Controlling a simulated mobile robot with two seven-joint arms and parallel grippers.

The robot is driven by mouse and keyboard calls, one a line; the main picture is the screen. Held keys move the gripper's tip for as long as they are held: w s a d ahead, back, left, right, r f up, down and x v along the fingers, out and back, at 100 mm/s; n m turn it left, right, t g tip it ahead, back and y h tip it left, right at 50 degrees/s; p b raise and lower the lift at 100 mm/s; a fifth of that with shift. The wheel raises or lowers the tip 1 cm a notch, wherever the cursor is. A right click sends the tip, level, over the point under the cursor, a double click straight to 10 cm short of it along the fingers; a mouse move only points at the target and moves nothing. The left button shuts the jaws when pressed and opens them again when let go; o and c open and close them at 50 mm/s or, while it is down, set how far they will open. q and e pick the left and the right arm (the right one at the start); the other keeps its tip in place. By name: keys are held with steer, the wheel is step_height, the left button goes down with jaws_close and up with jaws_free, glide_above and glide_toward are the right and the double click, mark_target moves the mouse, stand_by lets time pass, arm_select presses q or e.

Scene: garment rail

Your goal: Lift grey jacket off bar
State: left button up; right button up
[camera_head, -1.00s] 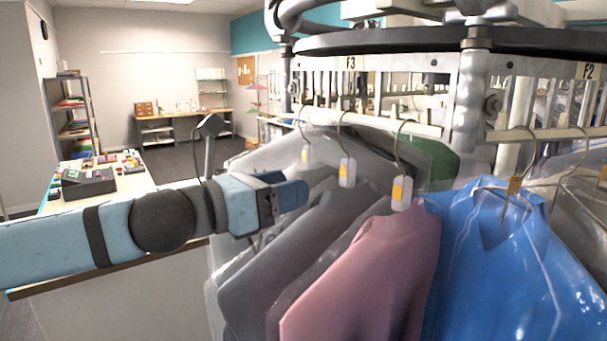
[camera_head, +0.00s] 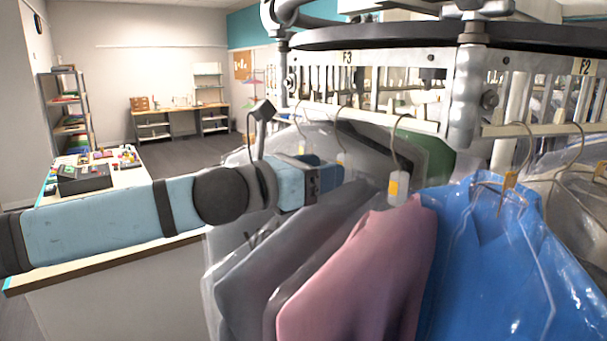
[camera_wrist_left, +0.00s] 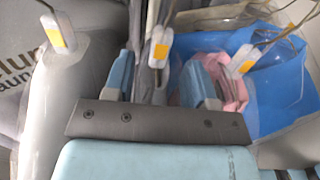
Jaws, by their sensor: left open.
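The grey jacket (camera_head: 285,240) hangs in clear plastic from the bar (camera_head: 385,118), left of a pink garment (camera_head: 365,265). My left gripper (camera_head: 330,173) is at the jacket's shoulder and collar, just below its hanger hook. In the left wrist view my left gripper (camera_wrist_left: 160,82) is open. Grey cloth (camera_wrist_left: 148,82) and a hanger tag (camera_wrist_left: 160,45) show between its fingers; the pink garment (camera_wrist_left: 238,95) is beside the right finger. I cannot tell whether the fingers touch the cloth. The far side of the jacket's collar is hidden. My right gripper is out of view.
A blue garment (camera_head: 490,260) in plastic hangs right of the pink one, and a green one (camera_head: 425,150) behind. Plastic-wrapped garments crowd the left side too. A counter (camera_head: 100,262) lies under my left arm. Open floor (camera_head: 185,155) shows behind.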

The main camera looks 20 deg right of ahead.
mark_target(346, 150)
arm_select(q)
steer(key=shift+x, duration=2.85)
steer(key=shift+s, duration=0.1)
steer(key=shift+a, duration=0.1)
jaws_close()
steer(key=shift+r, duration=0.15)
steer(key=shift+r, duration=0.1)
steer(key=shift+r, duration=1.5)
